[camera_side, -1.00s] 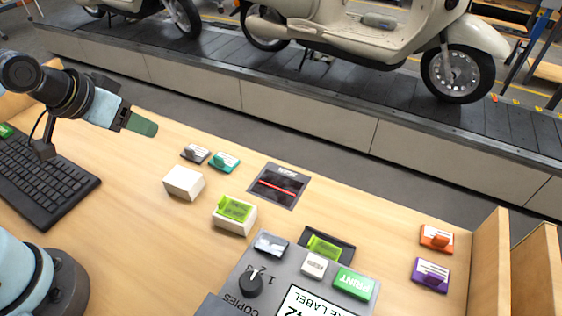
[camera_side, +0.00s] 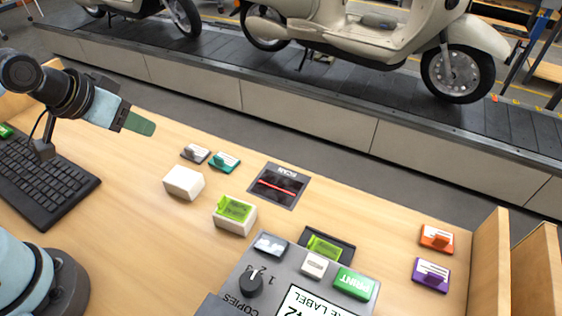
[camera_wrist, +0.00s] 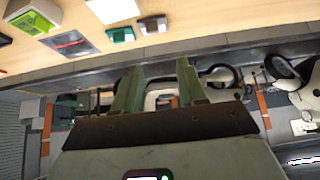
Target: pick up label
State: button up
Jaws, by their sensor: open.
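A bright green label (camera_side: 325,246) sits in the dark slot of the label printer (camera_side: 232,302). Another bright green label (camera_side: 235,209) lies on top of a white box (camera_side: 233,226); it also shows at the upper left of the wrist view (camera_wrist: 32,22). My gripper (camera_side: 139,124) is at the upper left in the side view, raised above the desk and well left of both labels. In the wrist view my gripper (camera_wrist: 160,84) has its two green fingers apart, with nothing between them.
A plain white box (camera_side: 183,182), grey and teal tags (camera_side: 224,162) and a scanner window (camera_side: 277,186) share the desk. Orange and purple tags (camera_side: 431,274) lie at the right near wooden dividers (camera_side: 490,262). A keyboard (camera_side: 42,185) lies left. The conveyor (camera_side: 330,92) carries scooters behind.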

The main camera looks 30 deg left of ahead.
jog(key=shift+c, duration=0.3)
jog(key=w+d+r+g+h, duration=0.1)
jog(key=w+d+r+g, duration=0.15)
jog(key=d, duration=0.55)
jog(key=g+y, duration=0.1)
jog(key=g, duration=0.4)
send_over(310, 242)
jog(key=f, duration=0.8)
jog(key=shift+s+d+f, duration=0.15)
jog(key=shift+d+f, duration=0.2)
jog(key=shift+a+f, duration=0.2)
jog(key=shift+f, duration=1.3)
jog(key=shift+a+f, duration=0.15)
jog(key=shift+f, duration=1.35)
jog(key=shift+c, duration=0.4)
